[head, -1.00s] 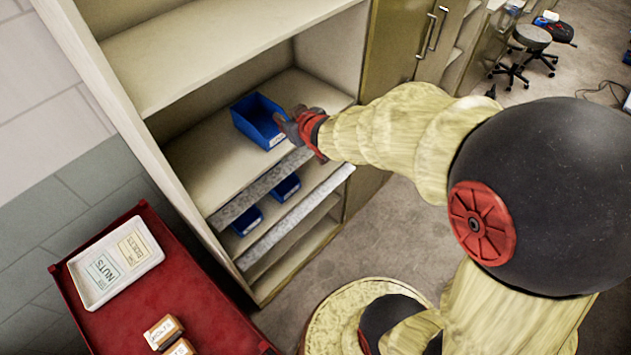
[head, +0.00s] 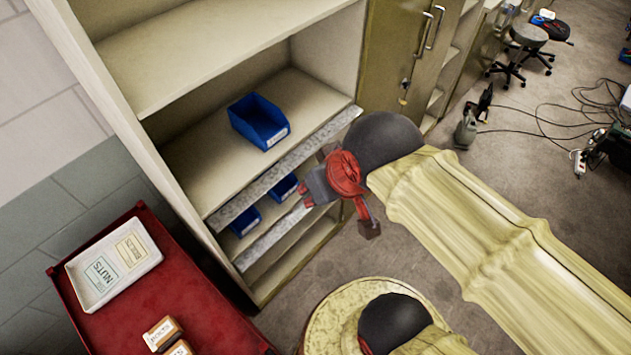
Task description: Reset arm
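My gripper (head: 339,212), red and dark grey, hangs in front of the shelf unit's lower right part, apart from the shelves. Its fingers look spread, with nothing visible between them. A blue bin (head: 259,121) with a white label sits on the middle shelf, up and left of my gripper and clear of it. My arm runs from the gripper to the lower right.
The cream shelf unit (head: 205,70) has two more blue bins on a lower shelf, partly hidden by shelf edges. A red cart (head: 205,305) carries a white tray (head: 113,264) and small boxes. Stools, cables and equipment are at the upper right; floor lies between.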

